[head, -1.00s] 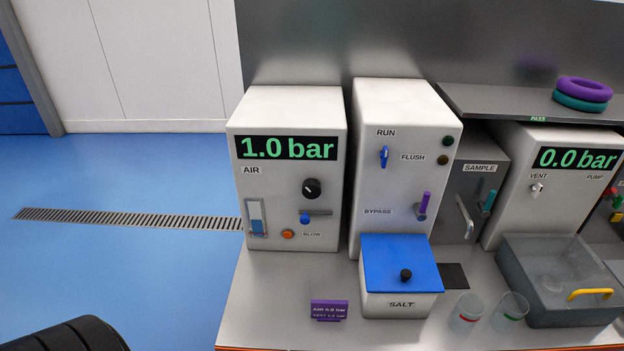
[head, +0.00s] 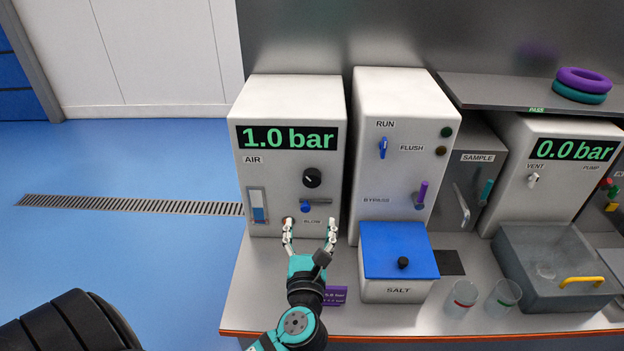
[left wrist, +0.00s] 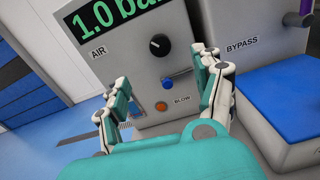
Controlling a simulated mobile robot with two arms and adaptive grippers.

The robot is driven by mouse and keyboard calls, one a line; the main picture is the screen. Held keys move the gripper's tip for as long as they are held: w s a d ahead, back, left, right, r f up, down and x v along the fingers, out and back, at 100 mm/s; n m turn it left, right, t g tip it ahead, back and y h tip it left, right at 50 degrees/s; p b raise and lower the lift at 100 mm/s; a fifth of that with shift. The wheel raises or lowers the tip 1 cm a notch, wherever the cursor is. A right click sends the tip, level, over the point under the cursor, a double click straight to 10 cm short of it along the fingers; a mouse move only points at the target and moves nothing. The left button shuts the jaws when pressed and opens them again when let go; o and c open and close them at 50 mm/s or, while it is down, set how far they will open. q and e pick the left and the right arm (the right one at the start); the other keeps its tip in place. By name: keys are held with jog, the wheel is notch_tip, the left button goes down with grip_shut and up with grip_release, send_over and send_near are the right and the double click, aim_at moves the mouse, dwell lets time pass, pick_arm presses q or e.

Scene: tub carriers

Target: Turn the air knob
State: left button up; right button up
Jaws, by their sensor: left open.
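The black air knob (head: 312,178) is on the front of the white AIR box (head: 290,105), below a display reading 1.0 bar. It also shows in the left wrist view (left wrist: 159,45), with a white mark on it. My left gripper (head: 309,222) is open and empty in front of the lower part of the box, below the knob and apart from it. In the left wrist view its two fingers (left wrist: 165,80) stand either side of the panel's lower controls. My right gripper is not in view.
To the right stand the RUN/BYPASS box (head: 400,100) and the blue-lidded salt box (head: 398,245). A purple card (head: 335,295) is partly hidden behind my left arm.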

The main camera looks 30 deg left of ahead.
aim_at(312, 180)
pick_arm(q)
jog(key=p+x, duration=0.3)
jog(key=x, duration=1.2)
jog(key=shift+a+r, duration=0.1)
jog(key=shift+a, duration=0.05)
jog(key=shift+w+a, duration=0.35)
jog(key=shift+w, duration=0.2)
jog(key=shift+c, duration=0.4)
jog(key=c, duration=1.1)
